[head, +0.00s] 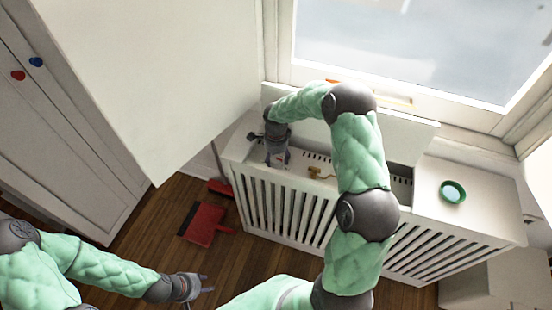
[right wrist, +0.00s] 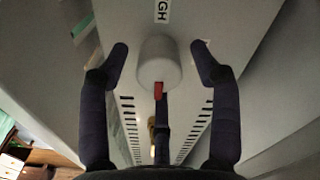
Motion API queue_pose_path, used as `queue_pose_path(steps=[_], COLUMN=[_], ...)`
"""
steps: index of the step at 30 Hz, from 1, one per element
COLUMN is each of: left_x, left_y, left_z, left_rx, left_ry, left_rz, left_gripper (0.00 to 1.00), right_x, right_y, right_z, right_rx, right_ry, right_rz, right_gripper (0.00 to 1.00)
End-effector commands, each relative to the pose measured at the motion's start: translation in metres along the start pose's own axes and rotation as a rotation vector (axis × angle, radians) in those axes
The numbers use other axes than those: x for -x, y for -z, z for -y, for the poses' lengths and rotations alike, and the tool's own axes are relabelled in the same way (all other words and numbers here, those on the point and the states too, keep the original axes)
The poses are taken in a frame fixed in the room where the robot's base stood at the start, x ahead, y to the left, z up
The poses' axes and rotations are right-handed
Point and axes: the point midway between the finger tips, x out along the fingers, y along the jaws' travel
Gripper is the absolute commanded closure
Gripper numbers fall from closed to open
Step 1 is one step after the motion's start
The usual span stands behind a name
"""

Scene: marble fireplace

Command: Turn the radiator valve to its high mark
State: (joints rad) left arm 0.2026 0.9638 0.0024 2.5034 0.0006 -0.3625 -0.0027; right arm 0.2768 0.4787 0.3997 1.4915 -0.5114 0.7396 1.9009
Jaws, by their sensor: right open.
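The radiator valve (right wrist: 158,64) is a pale round knob in the right wrist view. Its red pointer (right wrist: 158,91) is at the lower edge, on the side away from a white label (right wrist: 162,10) reading "GH", the rest cut off. My right gripper (right wrist: 159,48) is open, with fingers on the left and right of the knob and a third below; gaps show at the sides. In the head view my right gripper (head: 277,158) is over the left end of the radiator cover (head: 465,195), and the knob cannot be made out. My left gripper (head: 203,287) is open and empty above the floor.
A green dish (head: 453,191) sits on the cover's right end. A red dustpan (head: 203,222) lies on the wood floor to the left. A large white panel (head: 165,70) stands left of the right gripper. A window is behind the cover.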

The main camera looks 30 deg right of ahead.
Motion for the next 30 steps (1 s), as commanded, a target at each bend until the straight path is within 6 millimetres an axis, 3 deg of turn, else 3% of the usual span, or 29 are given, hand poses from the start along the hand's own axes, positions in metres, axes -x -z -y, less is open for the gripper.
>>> queue_pose_path(steps=[1,6,7,20,30], left_x=[0.0,0.0,0.0,0.004,0.017], left_y=[0.0,0.0,0.0,0.0,-0.001], left_z=[0.0,0.0,0.0,-0.001,-0.006], left_rx=[0.0,0.0,0.0,0.0,0.0], left_ry=[0.0,0.0,0.0,0.0,0.0], left_rz=[0.0,0.0,0.0,0.0,0.0], left_gripper=[0.6,0.6,0.6,0.6,0.6], right_x=[0.0,0.0,0.0,0.001,0.003], right_y=[0.0,0.0,0.0,0.001,0.001], right_z=[0.0,0.0,0.0,0.001,0.001], right_rx=[0.0,0.0,0.0,0.067,0.325], right_ry=[0.0,0.0,0.0,0.001,0.003], right_rz=[0.0,0.0,0.0,-0.001,-0.001], right_gripper=[0.42,0.9,0.92,0.92,0.92])
